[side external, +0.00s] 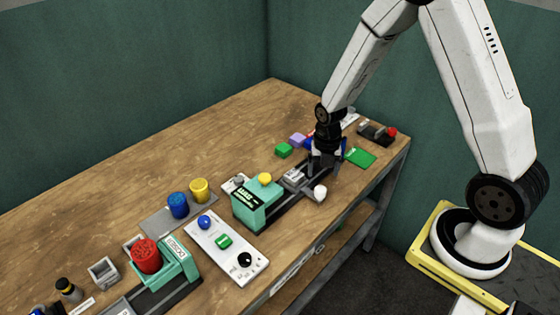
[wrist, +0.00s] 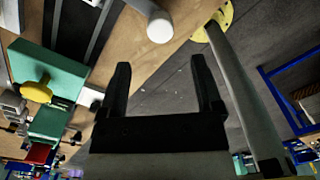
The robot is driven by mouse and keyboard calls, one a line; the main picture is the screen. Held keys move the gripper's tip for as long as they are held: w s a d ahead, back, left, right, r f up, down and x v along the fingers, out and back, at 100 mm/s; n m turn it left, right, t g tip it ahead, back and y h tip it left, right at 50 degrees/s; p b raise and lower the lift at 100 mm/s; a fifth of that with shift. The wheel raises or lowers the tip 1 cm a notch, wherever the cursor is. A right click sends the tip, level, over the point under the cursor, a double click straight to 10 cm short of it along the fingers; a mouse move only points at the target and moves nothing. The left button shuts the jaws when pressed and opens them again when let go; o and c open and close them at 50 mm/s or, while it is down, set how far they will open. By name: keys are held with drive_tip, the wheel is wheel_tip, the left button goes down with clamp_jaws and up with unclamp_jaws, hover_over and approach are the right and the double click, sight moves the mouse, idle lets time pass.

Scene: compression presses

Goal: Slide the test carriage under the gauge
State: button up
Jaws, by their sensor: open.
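The gauge is a teal block with a yellow knob (side external: 256,206) on a dark rail, in the middle of the side view. It also shows at the left of the wrist view (wrist: 60,78). The test carriage (side external: 293,177) looks like a grey block on the rail, right of the gauge and apart from it. A white rounded handle (side external: 320,193) sticks out at the rail's near side; it shows beyond my fingertips in the wrist view (wrist: 160,26). My gripper (wrist: 161,66) is open and empty, close to the handle. Its fingers (side external: 325,165) partly hide the rail's far end.
A teal doser with a red knob (side external: 146,257) stands at the front left. A white control panel (side external: 227,246) lies in front of the gauge. Coloured blocks, including a green one (side external: 284,150), lie behind my gripper. A green pad (side external: 360,157) lies right. The back-left table is clear.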

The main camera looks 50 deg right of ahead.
sight(321, 189)
drive_tip(key=shift+f, duration=0.15)
drive_tip(key=shift+f, duration=3.8)
clamp_jaws()
